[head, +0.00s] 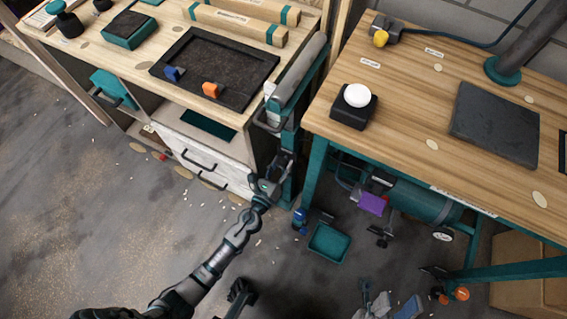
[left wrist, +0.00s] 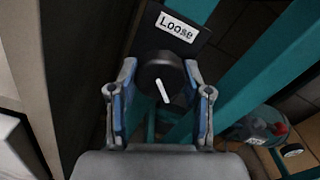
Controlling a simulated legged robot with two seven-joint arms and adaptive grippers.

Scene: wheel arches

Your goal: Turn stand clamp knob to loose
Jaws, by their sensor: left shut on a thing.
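The stand clamp knob (left wrist: 158,72) is dark and round in the left wrist view, with a white line running from its middle towards the lower right. A dark plate with a white "Loose" label (left wrist: 176,27) is above it. My left gripper (left wrist: 161,88) has its blue-padded fingers on either side of the knob, shut on it. In the head view my left gripper (head: 271,182) is at the teal stand post (head: 289,178) between cabinet and table; the knob is hard to make out there. My right gripper (head: 391,298) shows at the bottom edge, fingers apart, seemingly empty.
A wooden cabinet with a white drawer (head: 205,147) stands left of the post. The wooden table (head: 420,100) on teal legs stands right. Below it are a teal tank (head: 420,203), a purple box (head: 372,203) and a teal tray (head: 329,243). The left floor is mostly clear.

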